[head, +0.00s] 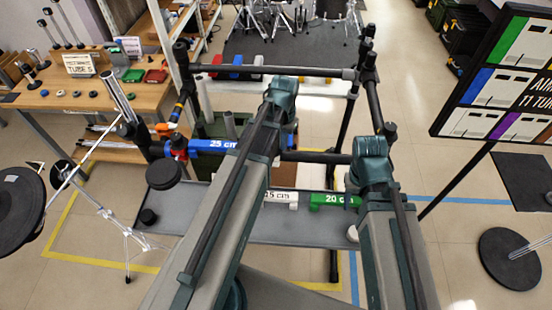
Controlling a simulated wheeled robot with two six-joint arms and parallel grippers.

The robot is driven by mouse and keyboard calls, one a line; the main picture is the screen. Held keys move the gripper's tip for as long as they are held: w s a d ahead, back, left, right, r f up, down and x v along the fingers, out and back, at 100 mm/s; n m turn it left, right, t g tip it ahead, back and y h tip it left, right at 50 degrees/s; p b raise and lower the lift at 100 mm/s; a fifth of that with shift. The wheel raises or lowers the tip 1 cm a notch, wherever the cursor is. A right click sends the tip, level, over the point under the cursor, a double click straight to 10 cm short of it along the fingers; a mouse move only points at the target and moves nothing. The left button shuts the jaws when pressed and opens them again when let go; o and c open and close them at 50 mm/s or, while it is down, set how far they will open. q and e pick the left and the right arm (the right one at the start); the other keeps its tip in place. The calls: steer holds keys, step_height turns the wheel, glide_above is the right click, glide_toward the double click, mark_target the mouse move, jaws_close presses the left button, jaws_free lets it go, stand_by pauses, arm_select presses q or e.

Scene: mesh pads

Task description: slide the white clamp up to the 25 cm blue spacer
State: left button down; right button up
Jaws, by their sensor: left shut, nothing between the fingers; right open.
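The blue spacer (213,146), marked 25 cm, sits in the middle left, roughly level, with its left end beside a red clamp (179,146) on the left side of the black tube frame (322,157). I cannot pick out the white clamp for certain. A small white piece (352,233) shows at the right end of the grey tray, partly hidden by my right arm. My two arms reach up from the bottom, the left one crossing in front of the frame's middle. The fingers of both grippers are hidden from this view.
A white 15 cm spacer (281,197) and a green 20 cm spacer (335,201) lie along the grey tray (215,226). A wooden table (85,98) stands at left, a cymbal stand (118,220) before it. A sign board (497,80) stands at right.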

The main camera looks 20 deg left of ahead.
arm_select(q)
steer(key=shift+s+a, duration=0.2)
steer(key=shift+a, duration=0.45)
steer(key=shift+s+a, duration=0.2)
steer(key=shift+a, duration=0.45)
steer(key=shift+w+d, duration=0.1)
steer(key=shift+d, duration=0.05)
steer(key=shift+w+d, duration=0.2)
steer(key=shift+d, duration=0.5)
steer(key=shift+w+d, duration=0.15)
steer(key=shift+d, duration=0.5)
step_height(320, 180, up, 8)
steer(key=p, duration=0.8)
steer(key=s+d+m+y, duration=0.1)
steer(key=s+d, duration=1.2)
steer(key=shift+s+d+f+b, duration=0.2)
steer(key=shift+d+f+b, duration=0.15)
steer(key=shift+f+b, duration=0.1)
